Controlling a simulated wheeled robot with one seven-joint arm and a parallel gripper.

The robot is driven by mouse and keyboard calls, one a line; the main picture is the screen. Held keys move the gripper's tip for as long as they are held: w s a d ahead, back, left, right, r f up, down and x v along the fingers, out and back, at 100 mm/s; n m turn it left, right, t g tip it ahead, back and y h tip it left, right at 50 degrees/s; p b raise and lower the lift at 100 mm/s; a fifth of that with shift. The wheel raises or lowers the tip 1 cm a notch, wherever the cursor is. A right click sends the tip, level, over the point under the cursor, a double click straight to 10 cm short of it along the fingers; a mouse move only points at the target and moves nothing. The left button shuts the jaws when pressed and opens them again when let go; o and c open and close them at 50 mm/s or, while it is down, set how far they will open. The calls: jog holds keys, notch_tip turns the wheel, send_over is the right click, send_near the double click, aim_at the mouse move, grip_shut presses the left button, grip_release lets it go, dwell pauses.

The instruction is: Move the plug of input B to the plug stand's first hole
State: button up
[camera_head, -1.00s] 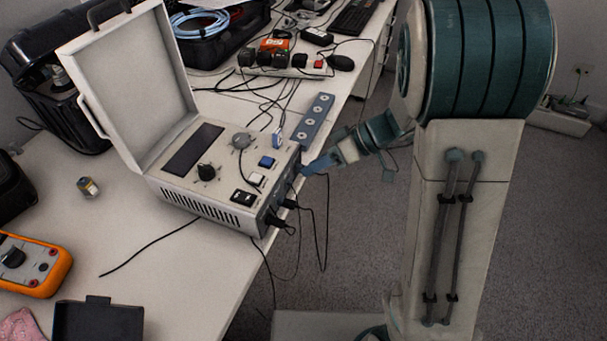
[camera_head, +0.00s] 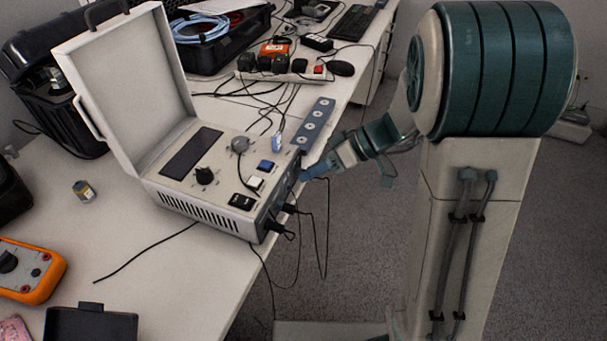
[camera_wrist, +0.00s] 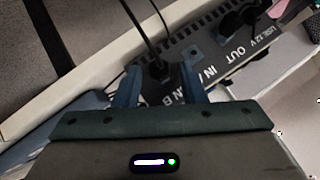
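The calibration box (camera_head: 222,180) stands open-lidded on the table. In the wrist view its side panel (camera_wrist: 215,62) carries the labels IN B, IN A, OUT and USB 12V. A black plug (camera_wrist: 158,72) with a cable sits at the IN B end. My gripper (camera_wrist: 160,84) has its blue fingers on either side of this plug, with gaps visible between finger and plug. In the head view my gripper (camera_head: 308,173) is at the box's right side and hides the plug. The blue plug stand (camera_head: 314,124), a strip with several holes, lies behind the box.
Two other black plugs (camera_head: 283,229) with hanging cables are in the box's side nearer the front. A power strip (camera_head: 300,73) and loose cables lie behind. An orange multimeter (camera_head: 32,268) and a black tray (camera_head: 90,322) are at the front left.

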grip_shut()
jog(key=shift+s+d+b, duration=0.2)
jog(key=shift+d+b, duration=0.45)
jog(key=shift+b, duration=0.9)
dwell(0.8)
jog(key=shift+d, duration=0.15)
dwell(0.4)
jog(key=shift+s+d+b, duration=0.35)
jog(key=shift+d+b, duration=0.2)
jog(key=shift+d, duration=0.25)
jog(key=shift+s+d+b, duration=0.3)
jog(key=shift+d+b, duration=0.25)
jog(key=shift+d, duration=0.2)
jog(key=shift+r, duration=0.1)
